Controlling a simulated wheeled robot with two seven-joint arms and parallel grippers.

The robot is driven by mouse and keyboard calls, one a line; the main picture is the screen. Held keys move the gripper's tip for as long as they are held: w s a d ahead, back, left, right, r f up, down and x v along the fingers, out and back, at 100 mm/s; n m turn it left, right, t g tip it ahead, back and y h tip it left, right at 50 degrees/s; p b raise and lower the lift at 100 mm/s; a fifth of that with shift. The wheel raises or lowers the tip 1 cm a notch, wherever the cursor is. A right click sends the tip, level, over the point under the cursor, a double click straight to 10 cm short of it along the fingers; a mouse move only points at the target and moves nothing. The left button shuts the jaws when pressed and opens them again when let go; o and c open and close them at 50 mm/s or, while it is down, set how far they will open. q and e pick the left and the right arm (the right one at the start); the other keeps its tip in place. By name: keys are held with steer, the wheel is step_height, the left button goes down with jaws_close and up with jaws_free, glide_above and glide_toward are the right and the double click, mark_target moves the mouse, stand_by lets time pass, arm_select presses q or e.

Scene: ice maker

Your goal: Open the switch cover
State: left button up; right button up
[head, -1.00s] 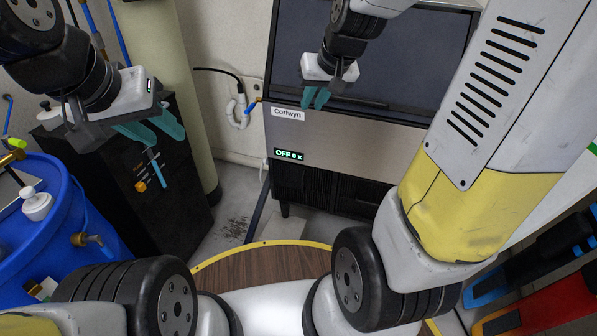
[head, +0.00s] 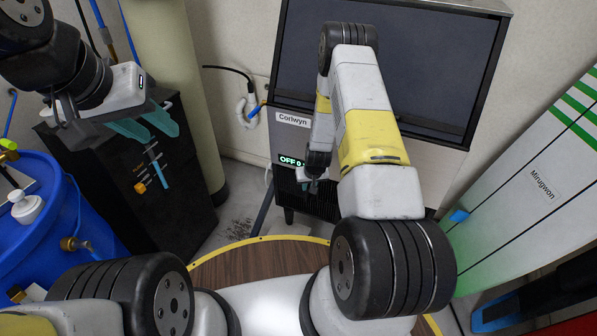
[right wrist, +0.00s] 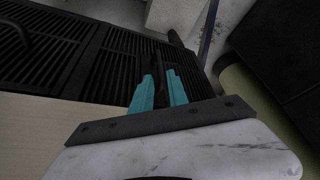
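The ice maker, with its "Corlwyn" label (head: 293,119), stands against the back wall. Its small lit display (head: 290,161) reads OFF; my right arm hides its right end. I cannot make out a switch cover. My right gripper (head: 312,188) is in front of the machine's lower front, just below and right of the display; its fingers barely show there. My left gripper (head: 150,125) is open and empty at the left, away from the machine.
A black cabinet (head: 170,205) and a blue barrel (head: 60,215) stand at the left. A white and green board (head: 530,180) leans at the right. Some floor is clear between cabinet and machine.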

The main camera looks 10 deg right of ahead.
mark_target(307, 191)
steer(key=x, duration=0.7)
steer(key=shift+f, duration=0.45)
jaws_close()
steer(key=shift+w, duration=0.1)
stand_by(0.9)
